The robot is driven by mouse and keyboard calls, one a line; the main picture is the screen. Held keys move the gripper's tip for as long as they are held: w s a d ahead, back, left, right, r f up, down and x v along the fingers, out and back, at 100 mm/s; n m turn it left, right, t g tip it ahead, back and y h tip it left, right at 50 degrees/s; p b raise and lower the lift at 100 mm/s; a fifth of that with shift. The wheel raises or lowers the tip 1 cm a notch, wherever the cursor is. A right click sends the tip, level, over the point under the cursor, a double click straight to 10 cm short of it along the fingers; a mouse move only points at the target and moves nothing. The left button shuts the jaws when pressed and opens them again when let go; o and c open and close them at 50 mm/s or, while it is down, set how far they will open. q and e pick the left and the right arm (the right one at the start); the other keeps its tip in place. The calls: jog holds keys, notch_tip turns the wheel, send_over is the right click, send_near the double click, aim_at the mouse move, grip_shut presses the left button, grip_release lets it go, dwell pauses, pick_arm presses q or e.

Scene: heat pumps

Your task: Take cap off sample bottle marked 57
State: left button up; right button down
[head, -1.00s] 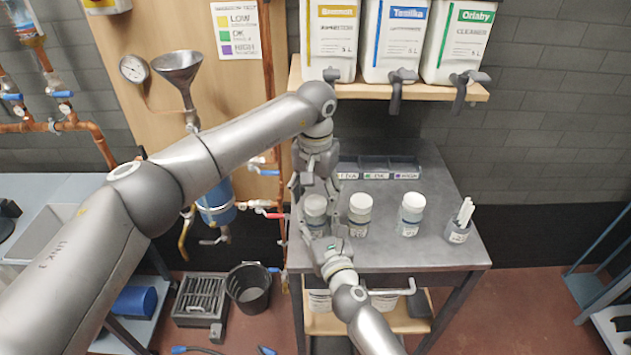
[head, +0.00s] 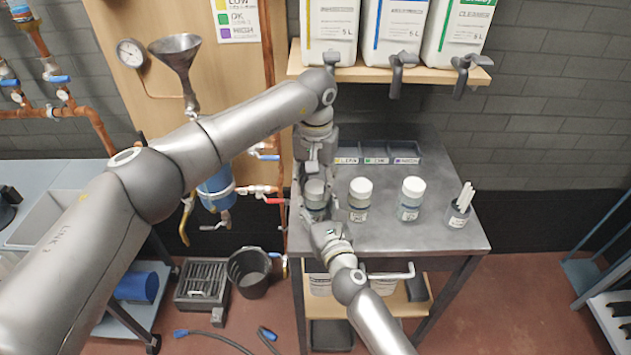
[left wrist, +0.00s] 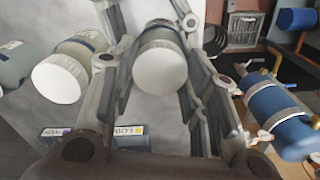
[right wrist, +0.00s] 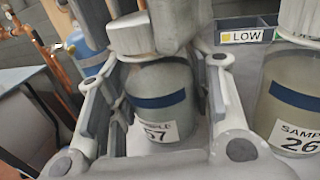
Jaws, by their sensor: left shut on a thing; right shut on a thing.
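The sample bottle marked 57 (right wrist: 158,100) stands upright on the grey bench, with a dark blue band and a white label. Its pale cap (left wrist: 161,68) is on its top. My left gripper (left wrist: 152,40) reaches down from above with its fingers on both sides of the cap, shut on it. My right gripper (right wrist: 160,112) is shut around the bottle's body, low, from the front. In the head view, bottle 57 (head: 314,194) is partly hidden by both grippers. I cannot tell whether the cap is loosened.
Bottle 26 (right wrist: 290,105) stands close to the right of 57. A third capped bottle (head: 410,204) and a cup of white sticks (head: 458,214) stand farther right. A labelled tray (head: 377,150) lies behind. A shelf with jugs and taps (head: 420,70) hangs above the bench.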

pick_arm(q)
jog(key=n, duration=1.3)
jog(key=shift+n, duration=0.4)
jog(key=n, duration=0.7)
jog(key=shift+c, duration=0.2)
jog(key=n, duration=1.4)
jog(key=shift+r, duration=0.1)
jog(key=n, duration=1.7)
jog(key=shift+n, duration=0.4)
jog(key=shift+r, duration=0.2)
